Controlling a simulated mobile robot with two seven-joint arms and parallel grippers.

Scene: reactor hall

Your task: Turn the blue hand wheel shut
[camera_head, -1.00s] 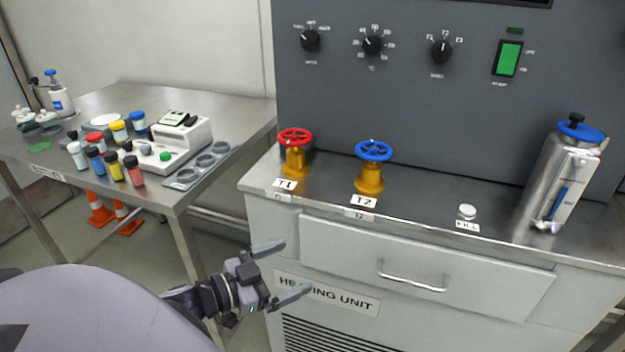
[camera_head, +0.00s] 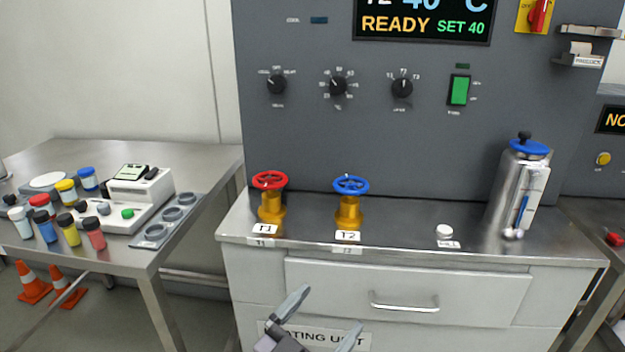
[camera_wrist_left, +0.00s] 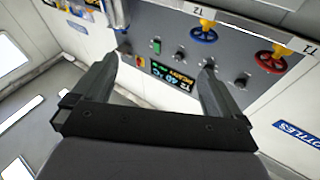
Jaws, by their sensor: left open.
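The blue hand wheel (camera_head: 351,185) sits on a yellow valve body (camera_head: 348,213) behind the T2 label, on the steel top of the heating unit. It also shows in the left wrist view (camera_wrist_left: 204,34), at the upper right. My left gripper (camera_head: 326,313) is open and empty, in front of the cabinet's drawer, below and apart from the blue wheel. Its two fingers (camera_wrist_left: 155,90) show spread apart in the left wrist view. My right gripper does not show.
A red hand wheel (camera_head: 270,180) on a like yellow valve stands left of the blue one, behind T1. A steel flask (camera_head: 516,188) with a blue lid stands at the right of the top (camera_head: 400,232). The drawer handle (camera_head: 403,307) sticks out. A side table (camera_head: 110,153) holds several bottles.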

